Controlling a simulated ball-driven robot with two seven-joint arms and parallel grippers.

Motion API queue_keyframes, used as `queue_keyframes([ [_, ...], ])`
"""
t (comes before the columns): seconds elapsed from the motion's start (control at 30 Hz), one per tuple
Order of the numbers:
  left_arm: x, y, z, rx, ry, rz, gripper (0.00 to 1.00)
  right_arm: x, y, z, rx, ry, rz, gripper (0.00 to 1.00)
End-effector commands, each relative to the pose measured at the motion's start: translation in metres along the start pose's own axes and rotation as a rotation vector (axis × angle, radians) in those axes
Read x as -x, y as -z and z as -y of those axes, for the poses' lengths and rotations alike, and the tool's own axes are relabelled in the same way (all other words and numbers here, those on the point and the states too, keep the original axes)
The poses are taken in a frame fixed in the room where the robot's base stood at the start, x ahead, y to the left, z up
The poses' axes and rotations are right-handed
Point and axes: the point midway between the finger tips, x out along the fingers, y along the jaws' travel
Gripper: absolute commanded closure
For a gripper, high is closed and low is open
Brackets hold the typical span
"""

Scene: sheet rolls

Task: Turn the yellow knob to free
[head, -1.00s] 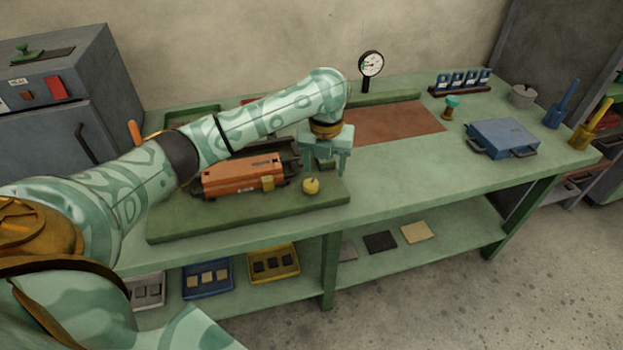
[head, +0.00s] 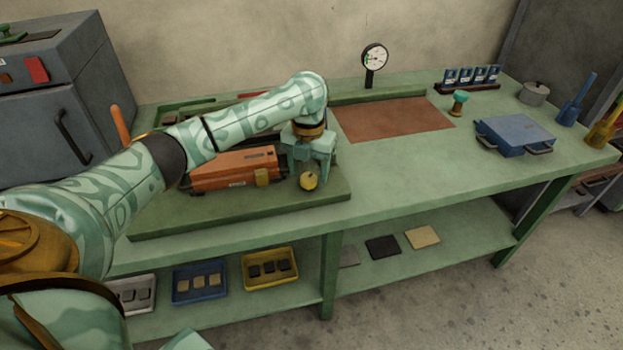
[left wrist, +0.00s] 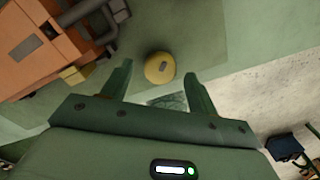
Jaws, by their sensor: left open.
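The round yellow knob (head: 309,181) stands at the right end of the orange machine (head: 235,169), above the green base plate (head: 240,211). It also shows in the left wrist view (left wrist: 160,68), with a small grey mark on its face. My left gripper (head: 308,178) is open, its fingers pointing down at the knob in the head view. In the left wrist view the two fingers (left wrist: 158,82) are spread, and the knob lies just beyond their tips, between their lines. I cannot tell whether a finger touches it. My right gripper is not in view.
A dial gauge (head: 374,57) stands at the back of the green bench. A brown mat (head: 392,119) lies right of my left gripper, and a blue case (head: 515,135) lies farther right. Trays, including a yellow one (head: 270,269), sit on the lower shelf. The front right bench top is clear.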

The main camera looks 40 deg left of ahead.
Motion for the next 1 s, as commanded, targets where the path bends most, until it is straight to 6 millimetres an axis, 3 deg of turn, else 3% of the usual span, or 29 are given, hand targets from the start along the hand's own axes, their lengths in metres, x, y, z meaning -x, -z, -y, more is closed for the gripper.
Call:
queue_keyframes([
  [0.1,-0.013,0.000,0.000,0.000,0.000,-0.001,0.41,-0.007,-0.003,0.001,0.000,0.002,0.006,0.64],
  [0.43,-0.014,0.000,0.000,0.000,0.000,0.002,0.41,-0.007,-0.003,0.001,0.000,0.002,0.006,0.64],
  [0.47,-0.014,0.000,0.000,0.000,0.000,0.002,0.46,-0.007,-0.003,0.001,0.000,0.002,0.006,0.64],
  [0.6,-0.014,0.000,0.000,0.000,0.000,0.002,0.85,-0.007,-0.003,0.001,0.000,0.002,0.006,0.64],
  [1.0,-0.010,0.001,0.000,0.050,-0.001,0.002,0.85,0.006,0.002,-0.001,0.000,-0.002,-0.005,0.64],
])
